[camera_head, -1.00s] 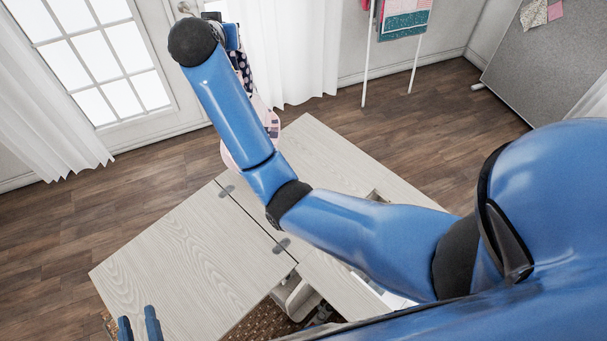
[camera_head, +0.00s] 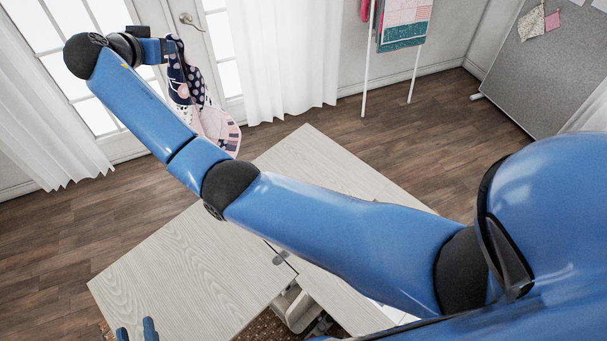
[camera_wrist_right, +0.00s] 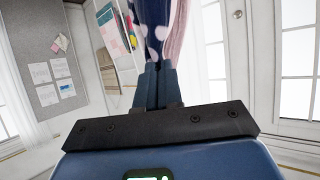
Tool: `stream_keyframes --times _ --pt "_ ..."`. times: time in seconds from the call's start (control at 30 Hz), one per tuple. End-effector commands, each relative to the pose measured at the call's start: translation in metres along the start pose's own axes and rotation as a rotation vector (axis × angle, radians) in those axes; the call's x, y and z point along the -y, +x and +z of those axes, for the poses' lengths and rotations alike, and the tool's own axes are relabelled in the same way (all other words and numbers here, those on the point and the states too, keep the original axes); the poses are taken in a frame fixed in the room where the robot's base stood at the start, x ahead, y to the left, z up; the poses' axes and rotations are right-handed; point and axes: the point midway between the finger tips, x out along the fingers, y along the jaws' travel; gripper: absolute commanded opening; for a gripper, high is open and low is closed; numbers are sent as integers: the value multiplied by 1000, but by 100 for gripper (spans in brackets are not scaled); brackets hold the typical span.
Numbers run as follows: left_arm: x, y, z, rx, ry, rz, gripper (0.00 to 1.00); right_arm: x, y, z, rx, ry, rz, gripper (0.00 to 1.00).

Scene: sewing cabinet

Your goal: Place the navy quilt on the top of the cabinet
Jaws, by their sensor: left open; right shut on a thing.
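The navy quilt (camera_head: 180,78), dark with pale dots and pink patterned parts, hangs from my right gripper (camera_head: 172,46), its lower end spreading to the right. My right gripper is shut on it, and the pinched cloth also shows in the right wrist view (camera_wrist_right: 152,28). The quilt hangs beyond the far edge of the cabinet (camera_head: 180,270), whose pale wood top is largely clear. My right arm crosses in front of part of the top. My left gripper (camera_head: 137,331) is open and empty at the bottom left, over the cabinet's near left corner; only its fingertips show.
A white rack (camera_head: 367,70) with folded quilts (camera_head: 404,22) stands at the back. A grey pin board (camera_head: 555,60) is at the right. A white door with glass panes and curtains (camera_head: 285,60) lies behind. Wood floor (camera_head: 290,140) is free around the cabinet.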

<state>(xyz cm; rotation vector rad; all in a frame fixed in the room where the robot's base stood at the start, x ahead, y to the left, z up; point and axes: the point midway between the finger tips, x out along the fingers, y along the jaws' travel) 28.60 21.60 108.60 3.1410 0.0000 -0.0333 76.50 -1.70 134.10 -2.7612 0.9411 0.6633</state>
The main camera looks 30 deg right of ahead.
Motion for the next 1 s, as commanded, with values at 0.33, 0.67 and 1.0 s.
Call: stream_keyframes --times 0.33,0.67,1.0 --pt "0 0 0 0 0 0 43 21 -6 0 -2 16 31 0" --pt "0 0 0 0 0 0 43 -2 18 34 0 16 32 0" --pt "0 0 0 0 0 0 43 -46 39 53 -2 20 32 0"
